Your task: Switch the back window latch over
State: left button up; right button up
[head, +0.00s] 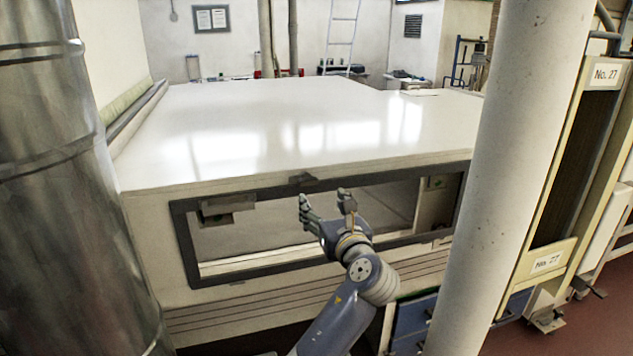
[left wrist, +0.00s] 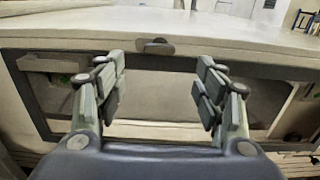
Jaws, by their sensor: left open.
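The window (head: 190,240) is a dark-framed opening in the front of a white cabinet. The latch (head: 304,179) is a small dark piece at the middle of the frame's top edge. It also shows in the left wrist view (left wrist: 157,47), lying roughly crosswise beyond the fingers. My left gripper (head: 325,199) is in front of the window, just below the latch and apart from it. In the left wrist view its fingers (left wrist: 160,78) are spread wide with nothing between them. My right gripper is not in view.
The white cabinet top (head: 280,120) is broad and mostly clear. A shiny metal duct (head: 70,190) stands at left. A pale round column (head: 500,170) stands at right, near a cream frame labelled No. 27 (head: 606,74). A ladder (head: 342,35) is at the back.

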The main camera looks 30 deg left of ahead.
aim_at(310, 184)
pick_arm(q)
jog(key=p+x, duration=0.2)
jog(key=x, duration=0.7)
jog(key=shift+w+a+f+p, duration=0.1)
jog(key=shift+w+a+p, duration=0.25)
jog(key=shift+a+p, duration=0.1)
jog(key=shift+c, duration=0.5)
jog(key=c, duration=1)
